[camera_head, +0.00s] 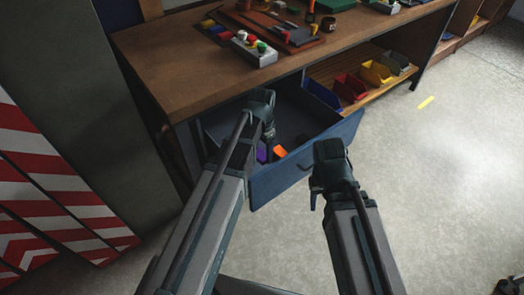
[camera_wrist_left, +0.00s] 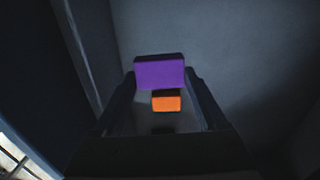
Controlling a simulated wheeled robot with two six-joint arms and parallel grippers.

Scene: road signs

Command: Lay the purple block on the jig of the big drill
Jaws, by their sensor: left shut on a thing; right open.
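The purple block (camera_head: 262,154) is inside the open blue drawer (camera_head: 300,170) under the workbench. In the left wrist view the purple block (camera_wrist_left: 160,73) sits between the fingertips of my left gripper (camera_wrist_left: 162,98). My left gripper (camera_head: 266,140) reaches down into the drawer and is shut on the purple block; its fingers partly hide it in the head view. An orange block (camera_head: 280,151) is close by, and in the wrist view it (camera_wrist_left: 167,101) shows just below the purple one. My right gripper (camera_head: 316,192) is open and empty in front of the drawer. I cannot make out the big drill or its jig.
The wooden bench top (camera_head: 180,75) carries a button box (camera_head: 254,50) and a board with tools (camera_head: 285,30). A shelf to the right holds red (camera_head: 350,88), yellow (camera_head: 377,73) and other bins. Striped panels (camera_head: 40,170) stand at left.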

